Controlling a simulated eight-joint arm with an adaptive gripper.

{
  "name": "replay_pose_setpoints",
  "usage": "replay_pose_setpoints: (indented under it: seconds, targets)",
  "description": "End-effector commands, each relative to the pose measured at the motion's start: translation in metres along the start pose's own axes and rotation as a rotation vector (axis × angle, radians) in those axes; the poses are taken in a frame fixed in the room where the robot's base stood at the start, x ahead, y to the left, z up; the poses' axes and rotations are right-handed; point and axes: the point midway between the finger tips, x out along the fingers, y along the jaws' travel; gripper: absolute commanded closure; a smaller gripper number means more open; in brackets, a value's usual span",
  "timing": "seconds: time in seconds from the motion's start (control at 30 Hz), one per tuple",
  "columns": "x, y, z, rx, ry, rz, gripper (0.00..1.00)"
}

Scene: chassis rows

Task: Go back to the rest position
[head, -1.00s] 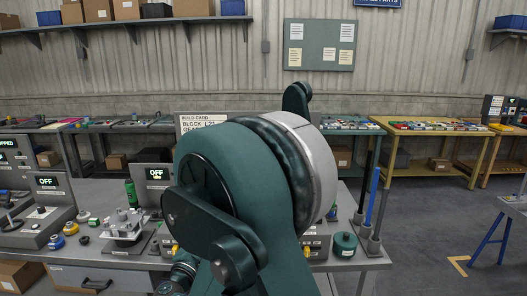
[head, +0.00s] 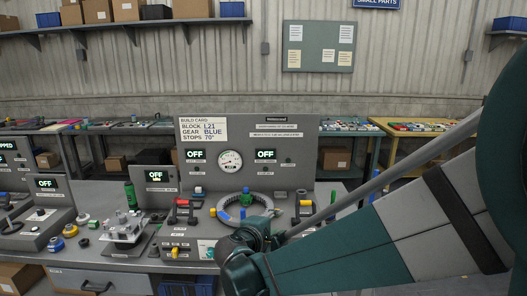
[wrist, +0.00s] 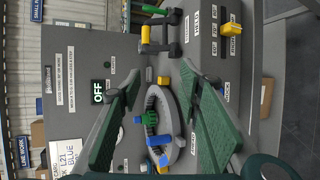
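My gripper (wrist: 160,78) is open in the wrist view, its two green fingers wide apart with nothing held between them. Past the fingers is a grey ring fixture (wrist: 172,108) with blue and yellow pieces around it and a green part at its centre. The fingers do not appear to touch it. In the head view my arm crosses from the upper right to the bench front, in front of the same ring fixture (head: 228,212). My fingers cannot be made out there. No marker of the rest position shows.
A grey panel (head: 285,145) with displays reading OFF, a gauge and a build card stands behind the ring. A green cylinder (head: 130,195) and a metal fixture (head: 122,229) stand to the left on the bench. Coloured-handled levers (wrist: 168,32) rise near the ring. Open floor lies right.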

Motion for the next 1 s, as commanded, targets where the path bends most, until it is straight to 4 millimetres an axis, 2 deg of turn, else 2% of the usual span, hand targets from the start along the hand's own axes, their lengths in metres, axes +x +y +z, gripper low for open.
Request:
replay_pose_setpoints:
  seconds: [0.03,0.4,0.67,1.0]
  targets:
    - [0.0,0.0,0.013,0.024,-0.004,-0.02,0.65]
    - [-0.013,-0.009,0.086,0.218,-0.015,-0.171,0.65]
    - [-0.03,-0.02,0.133,0.362,-0.026,-0.269,0.65]
    - [-0.06,-0.039,0.186,0.56,-0.044,-0.388,0.65]
